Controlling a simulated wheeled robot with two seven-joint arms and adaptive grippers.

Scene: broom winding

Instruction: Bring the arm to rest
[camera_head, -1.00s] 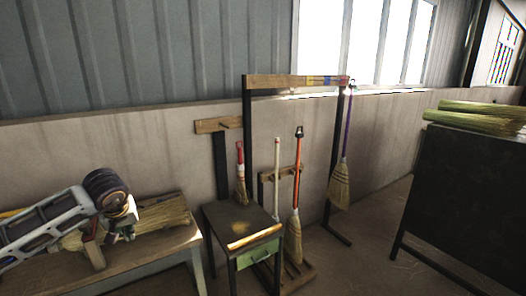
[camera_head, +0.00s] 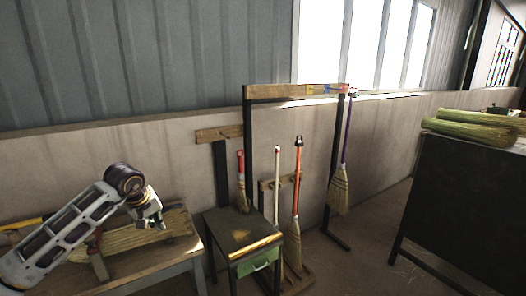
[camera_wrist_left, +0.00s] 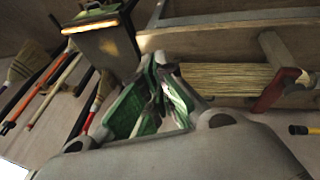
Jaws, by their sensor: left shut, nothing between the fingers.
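My left gripper (camera_head: 157,222) is at the end of the left arm, above the right part of the wooden bench (camera_head: 150,262). It is shut and holds nothing. In the left wrist view its green-padded fingers (camera_wrist_left: 152,98) are drawn together at the middle. A bundle of straw (camera_head: 118,240) lies on the bench beneath and behind the gripper, partly hidden by the arm. It also shows in the left wrist view (camera_wrist_left: 225,78). My right gripper is out of view.
A small table (camera_head: 225,226) with a green drawer stands right of the bench. Behind it, brooms (camera_head: 297,215) stand in a rack, and a purple-handled broom (camera_head: 340,190) hangs from a frame. A dark table (camera_head: 465,200) with straw bundles (camera_head: 470,132) is at the right.

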